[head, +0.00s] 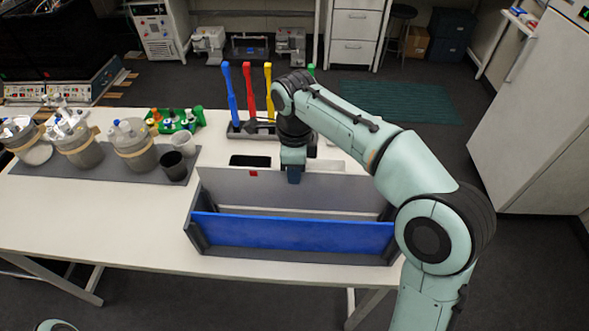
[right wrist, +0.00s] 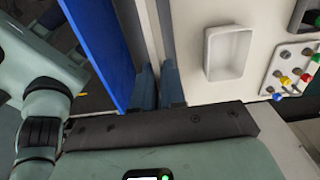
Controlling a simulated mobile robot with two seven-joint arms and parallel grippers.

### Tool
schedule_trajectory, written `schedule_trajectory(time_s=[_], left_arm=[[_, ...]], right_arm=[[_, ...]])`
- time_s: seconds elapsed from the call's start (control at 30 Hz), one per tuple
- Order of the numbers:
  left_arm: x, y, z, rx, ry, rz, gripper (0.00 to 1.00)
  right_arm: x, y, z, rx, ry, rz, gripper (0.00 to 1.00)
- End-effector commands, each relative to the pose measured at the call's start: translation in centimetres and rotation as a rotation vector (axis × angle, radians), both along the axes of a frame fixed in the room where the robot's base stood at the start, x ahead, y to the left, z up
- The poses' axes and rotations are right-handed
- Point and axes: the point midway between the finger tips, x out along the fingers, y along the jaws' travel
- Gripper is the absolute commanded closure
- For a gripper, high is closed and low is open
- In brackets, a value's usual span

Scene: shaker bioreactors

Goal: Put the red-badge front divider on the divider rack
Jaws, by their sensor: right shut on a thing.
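The red-badge divider is a wide grey panel (head: 230,186) with a small red badge (head: 253,173) near its top edge, standing upright in the head view. My right gripper (head: 293,174) is shut on its top edge near the middle; the fingers (right wrist: 158,85) straddle the panel in the right wrist view. The divider rack (head: 195,232) is a dark grey frame with end walls at the table's front, and a blue panel (head: 295,233) stands along its front. The grey panel is behind the blue one; whether its lower edge touches the rack is unclear. My left gripper is out of view.
A dark holder with blue, red and yellow upright handles (head: 248,95) stands behind. A white tray (right wrist: 228,52) shows in the right wrist view. The table's front left is clear.

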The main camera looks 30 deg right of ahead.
Motion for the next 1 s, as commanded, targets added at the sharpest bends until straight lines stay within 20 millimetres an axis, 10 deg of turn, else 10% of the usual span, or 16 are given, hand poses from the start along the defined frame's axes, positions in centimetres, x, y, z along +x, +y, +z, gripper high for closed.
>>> schedule_trajectory(time_s=[1.0], left_arm=[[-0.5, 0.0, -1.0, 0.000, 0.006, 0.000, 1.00]], right_arm=[[0.0, 0.0, -1.7, 0.000, 0.000, 0.000, 1.00]])
